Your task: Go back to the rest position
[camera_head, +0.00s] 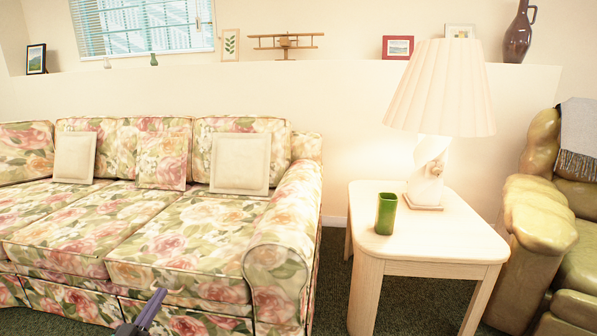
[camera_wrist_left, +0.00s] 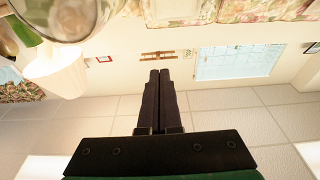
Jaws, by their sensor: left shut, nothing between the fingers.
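My left gripper (camera_head: 158,292) shows at the bottom of the head view, in front of the floral sofa. Only its narrow dark fingers and a bit of the wrist show there. In the left wrist view its two black fingers (camera_wrist_left: 159,73) lie side by side with nothing between them, so it is shut and empty. That view is upside down, with the ceiling at the bottom. My right gripper is in neither view.
The floral sofa (camera_head: 168,240) fills the left. A pale side table (camera_head: 442,241) holds a green cup (camera_head: 386,214) and a white lamp (camera_head: 440,95). An olive armchair (camera_head: 541,226) stands right. Dark carpet shows between sofa and table.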

